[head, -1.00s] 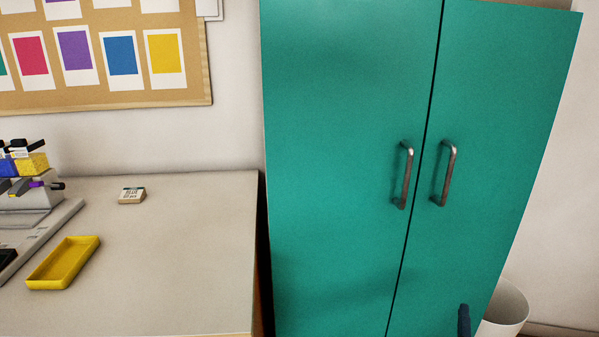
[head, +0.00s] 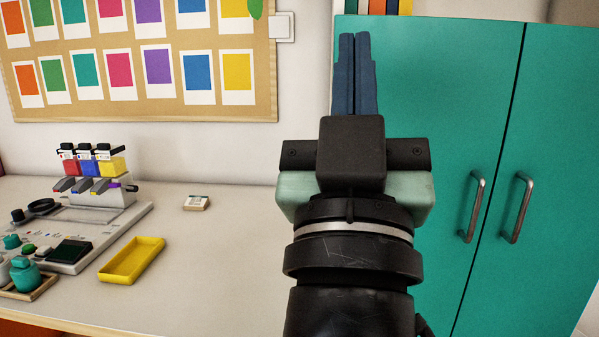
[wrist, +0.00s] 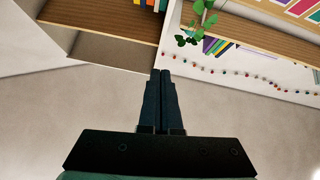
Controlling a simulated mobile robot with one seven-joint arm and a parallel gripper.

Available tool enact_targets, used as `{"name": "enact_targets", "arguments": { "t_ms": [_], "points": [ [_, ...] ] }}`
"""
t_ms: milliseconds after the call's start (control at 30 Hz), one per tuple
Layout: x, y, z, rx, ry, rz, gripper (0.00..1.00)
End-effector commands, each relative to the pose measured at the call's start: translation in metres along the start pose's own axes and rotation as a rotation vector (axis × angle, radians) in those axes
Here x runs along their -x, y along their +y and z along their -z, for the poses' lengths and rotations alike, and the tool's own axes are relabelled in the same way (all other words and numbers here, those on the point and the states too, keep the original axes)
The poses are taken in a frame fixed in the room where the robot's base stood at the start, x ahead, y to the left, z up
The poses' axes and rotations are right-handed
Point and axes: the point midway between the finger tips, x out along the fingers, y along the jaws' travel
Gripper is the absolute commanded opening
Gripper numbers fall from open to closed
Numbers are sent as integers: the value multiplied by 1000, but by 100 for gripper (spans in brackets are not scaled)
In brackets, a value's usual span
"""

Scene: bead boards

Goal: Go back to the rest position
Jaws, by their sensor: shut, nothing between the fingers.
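My gripper (head: 355,40) is raised in the head view, its dark blue fingers pointing up and lying together. It is shut and empty. It stands in front of the left part of the teal cabinet (head: 420,120) and hides some of it. In the wrist view my gripper (wrist: 161,75) is also shut, with the wall, a shelf (wrist: 100,25) and a green plant (wrist: 205,20) beyond the fingertips. It touches nothing that I can see.
The table (head: 230,270) at left bears a yellow tray (head: 132,262), a small labelled block (head: 197,203), a grey bead station (head: 105,235) and a teal jar (head: 25,275). A board of colour cards (head: 150,110) hangs behind. The cabinet has two handles (head: 473,207).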

Motion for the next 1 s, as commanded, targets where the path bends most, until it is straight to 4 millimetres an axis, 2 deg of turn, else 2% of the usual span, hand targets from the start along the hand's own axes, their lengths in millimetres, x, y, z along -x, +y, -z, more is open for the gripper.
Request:
{"name": "enact_targets", "arguments": {
  "t_ms": [33,133,200,367,1000],
  "points": [
    [9,-13,27,-77,40,36,0],
    [30,-33,74,-224,102,112,0],
    [5,-27,88,-206,87,100,0],
    [-23,-24,118,-201,86,98,0],
    [-153,-9,261,-197,86,98,0]
  ]
}}
